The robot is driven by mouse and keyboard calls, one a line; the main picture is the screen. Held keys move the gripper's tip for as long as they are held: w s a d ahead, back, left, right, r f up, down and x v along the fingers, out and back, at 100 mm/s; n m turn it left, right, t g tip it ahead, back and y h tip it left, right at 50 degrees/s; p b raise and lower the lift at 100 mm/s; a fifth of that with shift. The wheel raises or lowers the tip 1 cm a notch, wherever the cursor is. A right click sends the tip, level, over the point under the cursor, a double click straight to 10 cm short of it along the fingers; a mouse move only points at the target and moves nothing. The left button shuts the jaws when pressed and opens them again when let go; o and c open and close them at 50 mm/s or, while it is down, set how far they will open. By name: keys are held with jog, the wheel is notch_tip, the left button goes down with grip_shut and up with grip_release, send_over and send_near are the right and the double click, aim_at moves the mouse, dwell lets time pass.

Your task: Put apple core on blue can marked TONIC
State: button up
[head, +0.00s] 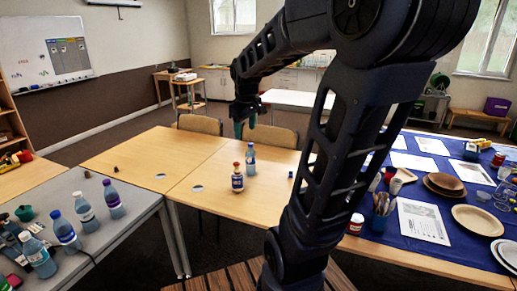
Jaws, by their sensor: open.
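My gripper (245,128) is open, with teal fingertips pointing down. It hangs above the far part of the middle wooden table, and I see nothing between its fingers. I cannot make out an apple core for sure. I cannot make out a blue can marked TONIC. A small dark blue item (290,175) stands on the wooden table beside my arm, its marking unreadable. My arm hides part of this table.
A red-capped bottle (237,178) and a clear blue bottle (250,158) stand on the wooden table. Several bottles line the grey table (140,215). Plates, papers and red-labelled jars crowd the blue-covered table (380,248). Two chairs stand behind. The wooden table's left half is mostly clear.

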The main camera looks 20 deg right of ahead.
jog(key=s+a+f+m+t, duration=0.1)
jog(key=s+m, duration=0.4)
jog(key=s, duration=0.9)
jog(key=shift+s+f+m+y, duration=0.15)
jog(key=shift+s+m+y, duration=0.15)
